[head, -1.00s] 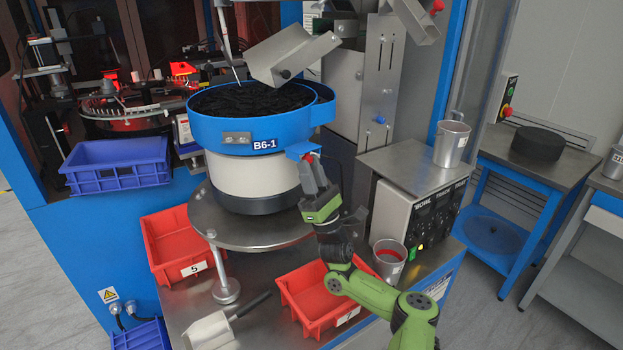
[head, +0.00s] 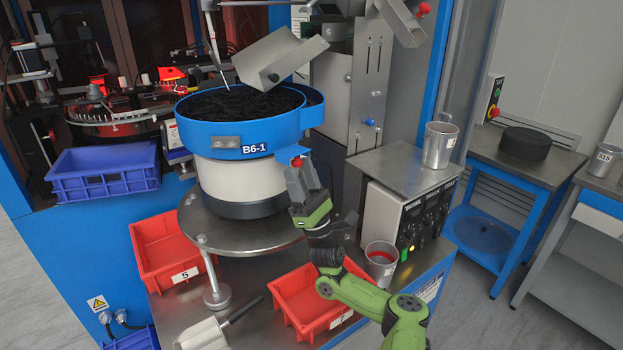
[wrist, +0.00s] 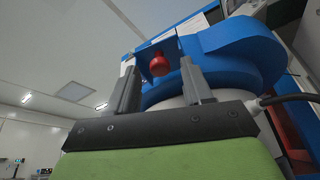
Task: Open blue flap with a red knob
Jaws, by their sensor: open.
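The blue flap (head: 289,153) is at the right side of the blue bowl feeder marked B6-1, with a red knob (head: 297,162) on it. My gripper (head: 303,172) is open and empty, just below and beside the knob, pointing up toward it. In the wrist view the red knob (wrist: 159,66) shows in the gap between the two fingertips, and blue panel (wrist: 168,47) shows behind it. Whether a finger touches the knob I cannot tell. The flap's hinge and how far it stands open are not clear.
The bowl feeder (head: 235,135) holds black parts and stands left of my gripper. A metal control box (head: 400,215) stands close on the right, with a steel cup (head: 380,262) before it. A red bin (head: 308,305) lies below my arm.

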